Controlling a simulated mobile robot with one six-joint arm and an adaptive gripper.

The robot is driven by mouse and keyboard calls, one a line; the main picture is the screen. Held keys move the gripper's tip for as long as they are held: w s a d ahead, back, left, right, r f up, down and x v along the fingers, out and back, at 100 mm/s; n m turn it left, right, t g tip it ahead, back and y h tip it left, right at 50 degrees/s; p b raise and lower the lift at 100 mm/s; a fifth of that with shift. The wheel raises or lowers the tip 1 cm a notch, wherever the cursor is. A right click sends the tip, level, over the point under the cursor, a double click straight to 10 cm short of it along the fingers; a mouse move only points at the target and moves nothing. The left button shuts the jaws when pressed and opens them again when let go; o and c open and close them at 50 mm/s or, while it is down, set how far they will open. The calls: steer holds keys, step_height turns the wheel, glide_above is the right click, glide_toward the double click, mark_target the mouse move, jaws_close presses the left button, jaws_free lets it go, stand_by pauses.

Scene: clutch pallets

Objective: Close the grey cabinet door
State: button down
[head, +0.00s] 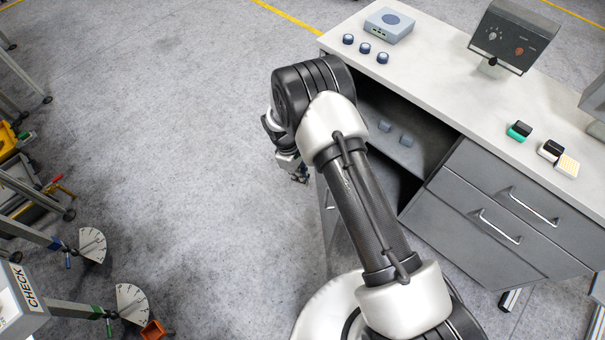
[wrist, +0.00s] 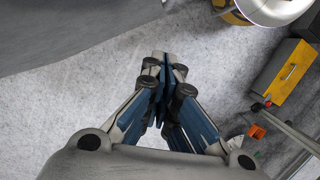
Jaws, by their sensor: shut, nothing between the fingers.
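The grey cabinet door (head: 335,230) stands swung open from the workbench cabinet in the head view. I see it nearly edge-on, and my arm hides much of it. The compartment (head: 405,145) behind it is open and dark inside. My gripper (head: 301,177) is to the left of the door's upper part, over the floor side. I cannot tell whether it touches the door. In the wrist view my gripper (wrist: 165,68) has its fingers together with nothing between them. A grey surface fills the top left there; I cannot tell whether it is the door.
Small grey blocks (head: 406,140) lie inside the compartment. Drawers (head: 500,215) to its right are shut. The benchtop (head: 455,85) holds a grey-blue box (head: 389,25), round knobs and a control panel (head: 513,35). Stands with white dials (head: 131,305) are at lower left. Floor left of my gripper is clear.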

steer(key=s+d+f+b, duration=0.1)
steer(key=s+d+f, duration=0.1)
steer(key=d+f, duration=0.3)
steer(key=shift+f+b, duration=0.4)
steer(key=shift+f, duration=0.05)
